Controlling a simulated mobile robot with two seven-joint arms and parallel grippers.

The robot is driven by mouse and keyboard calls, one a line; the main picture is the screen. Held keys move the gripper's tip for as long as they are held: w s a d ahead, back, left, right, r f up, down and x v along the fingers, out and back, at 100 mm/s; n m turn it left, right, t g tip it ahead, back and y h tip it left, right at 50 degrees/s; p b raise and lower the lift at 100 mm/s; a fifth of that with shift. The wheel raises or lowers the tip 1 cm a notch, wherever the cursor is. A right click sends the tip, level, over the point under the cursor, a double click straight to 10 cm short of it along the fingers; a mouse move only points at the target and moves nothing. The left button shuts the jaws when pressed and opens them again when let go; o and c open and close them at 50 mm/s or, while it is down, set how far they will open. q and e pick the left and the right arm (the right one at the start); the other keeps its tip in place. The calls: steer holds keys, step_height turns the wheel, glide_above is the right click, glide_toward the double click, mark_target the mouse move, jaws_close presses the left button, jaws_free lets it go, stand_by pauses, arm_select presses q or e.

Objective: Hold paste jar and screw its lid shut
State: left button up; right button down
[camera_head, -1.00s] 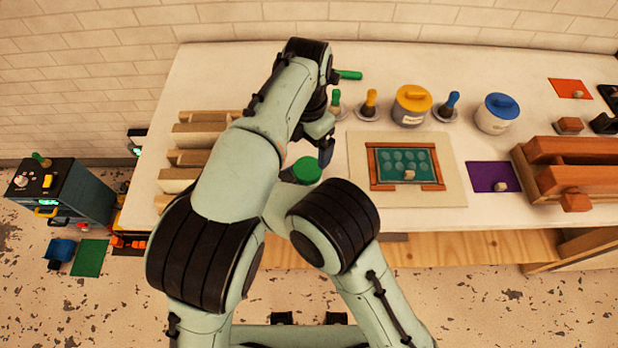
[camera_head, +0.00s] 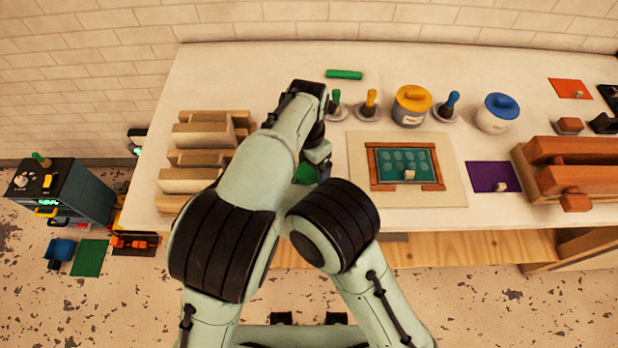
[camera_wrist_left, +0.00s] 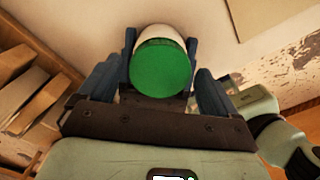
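The paste jar (camera_wrist_left: 158,32) shows in the left wrist view as a pale body behind its round green lid (camera_wrist_left: 162,66), whose flat top faces the camera. In the head view only a bit of the green lid (camera_head: 306,173) shows beside my left wrist. My left gripper (camera_wrist_left: 160,48) has its dark fingers on both sides of the lid and upper jar. I cannot tell whether they press on it. My right arm (camera_head: 333,226) reaches in from below, but its gripper is hidden behind my left arm and the jar.
The white table (camera_head: 245,75) carries a green bar (camera_head: 344,74), small stamps, a yellow-lidded pot (camera_head: 411,105), a blue-lidded pot (camera_head: 496,113) and a framed green board (camera_head: 405,166). Wooden racks (camera_head: 205,150) stand left, a wooden press (camera_head: 570,170) right. The back left is clear.

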arm_select(q)
steer(key=c, duration=1)
steer(key=m, duration=0.7)
steer(key=o, duration=1.1)
steer(key=shift+o, duration=0.2)
steer(key=shift+r, duration=2.25)
